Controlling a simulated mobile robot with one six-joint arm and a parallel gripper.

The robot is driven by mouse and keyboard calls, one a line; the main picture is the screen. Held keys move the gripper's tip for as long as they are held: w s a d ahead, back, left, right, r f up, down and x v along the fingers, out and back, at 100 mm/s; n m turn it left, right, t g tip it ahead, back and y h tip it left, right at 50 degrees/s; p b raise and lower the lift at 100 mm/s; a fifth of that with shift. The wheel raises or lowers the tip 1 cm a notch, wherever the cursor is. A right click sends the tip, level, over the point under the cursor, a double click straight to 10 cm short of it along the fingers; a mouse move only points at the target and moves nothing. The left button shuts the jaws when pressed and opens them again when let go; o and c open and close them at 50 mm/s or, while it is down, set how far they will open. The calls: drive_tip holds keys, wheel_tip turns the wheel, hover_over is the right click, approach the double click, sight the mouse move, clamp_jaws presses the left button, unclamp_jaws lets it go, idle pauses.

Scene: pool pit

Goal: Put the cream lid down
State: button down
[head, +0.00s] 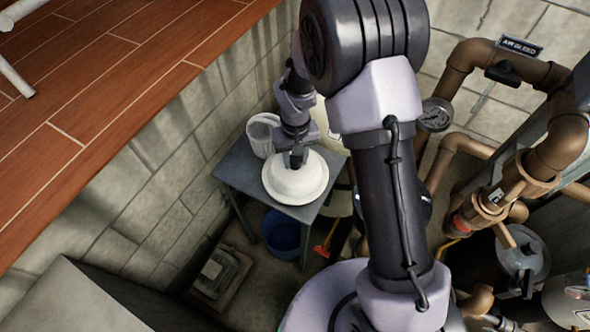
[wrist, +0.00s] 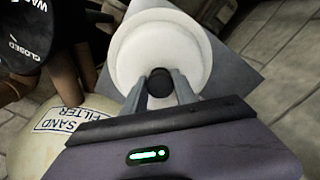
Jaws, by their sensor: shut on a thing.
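The cream lid (head: 293,182) is a round, domed disc with a wide rim, seen in the head view over the grey table. My gripper (head: 296,160) is above it and shut on its dark knob. In the wrist view the lid (wrist: 184,42) fills the top middle, and the two fingers of my gripper (wrist: 160,84) close on the black knob at its centre. The grey table (head: 236,172) shows around the lid in both views. I cannot tell whether the lid touches the tabletop or hangs just above it.
A white bucket (head: 261,135) stands at the table's back left corner. A blue bucket (head: 280,234) is under the table. The sand filter (wrist: 50,130) is close beside the table. Brown pipes (head: 462,75) fill the right side, and a block wall (head: 150,185) runs along the left.

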sight(295, 166)
wheel_tip(295, 166, down, 4)
drive_tip(key=shift+r+b, duration=0.1)
drive_tip(key=shift+b, duration=0.9)
drive_tip(key=shift+r, duration=0.25)
drive_tip(key=c, duration=1.4)
unclamp_jaws()
drive_tip(key=shift+f, duration=0.25)
drive_tip(key=shift+c, duration=0.2)
drive_tip(key=o, duration=0.4)
drive_tip(key=shift+o, duration=0.2)
drive_tip(key=shift+r, duration=0.15)
